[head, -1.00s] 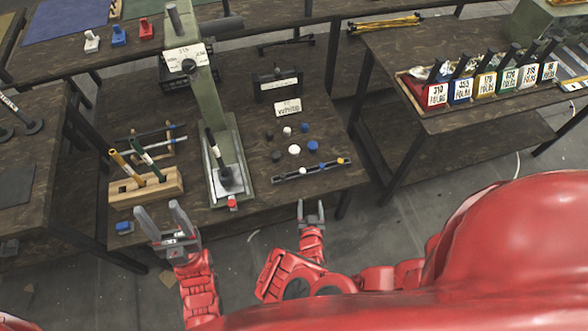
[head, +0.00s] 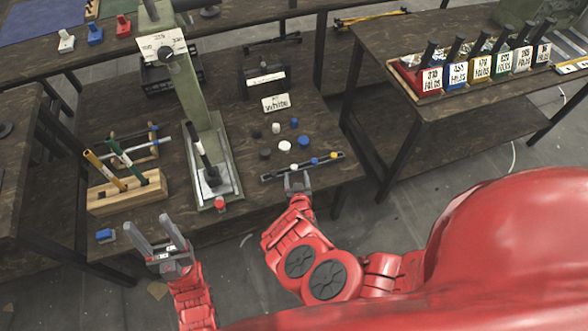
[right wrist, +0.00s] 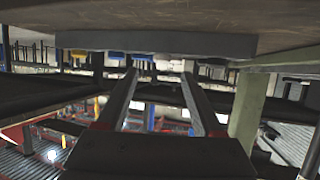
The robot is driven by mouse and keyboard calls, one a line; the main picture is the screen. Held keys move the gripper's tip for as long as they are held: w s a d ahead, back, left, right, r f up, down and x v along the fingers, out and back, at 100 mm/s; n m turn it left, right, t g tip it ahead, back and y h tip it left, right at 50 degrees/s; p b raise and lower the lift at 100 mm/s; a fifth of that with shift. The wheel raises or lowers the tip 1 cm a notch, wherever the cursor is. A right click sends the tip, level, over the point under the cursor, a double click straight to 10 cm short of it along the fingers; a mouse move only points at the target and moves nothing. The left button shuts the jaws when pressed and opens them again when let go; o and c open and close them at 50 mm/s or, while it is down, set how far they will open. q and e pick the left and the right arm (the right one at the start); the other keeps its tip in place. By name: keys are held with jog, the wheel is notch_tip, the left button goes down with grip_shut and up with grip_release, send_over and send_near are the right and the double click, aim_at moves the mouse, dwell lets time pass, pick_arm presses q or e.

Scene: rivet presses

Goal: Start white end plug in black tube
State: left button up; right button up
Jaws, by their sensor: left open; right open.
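A larger white plug (head: 285,146) and a smaller white one (head: 276,128) stand among black and blue plugs on the bench, in front of a small sign reading "white" (head: 276,102). A dark strip (head: 325,161) with white, blue and yellow pieces lies near the bench's front edge. Dark and grey tubes rest on a rack (head: 148,154) at the left; I cannot tell which is the black tube. My right gripper (head: 297,175) is open and empty at the front edge, just below the strip. My left gripper (head: 146,219) is open and empty at the front left.
A green press (head: 190,90) stands between the tube rack and the plugs. A wooden block (head: 127,192) with two handled tools is at front left, beside a blue piece (head: 105,236). Labelled bins (head: 431,79) stand on the right bench.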

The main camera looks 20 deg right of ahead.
aim_at(294, 167)
jog(key=shift+b+x, duration=0.75)
jog(key=shift+x, duration=1.4)
jog(key=shift+a, duration=0.15)
grip_shut()
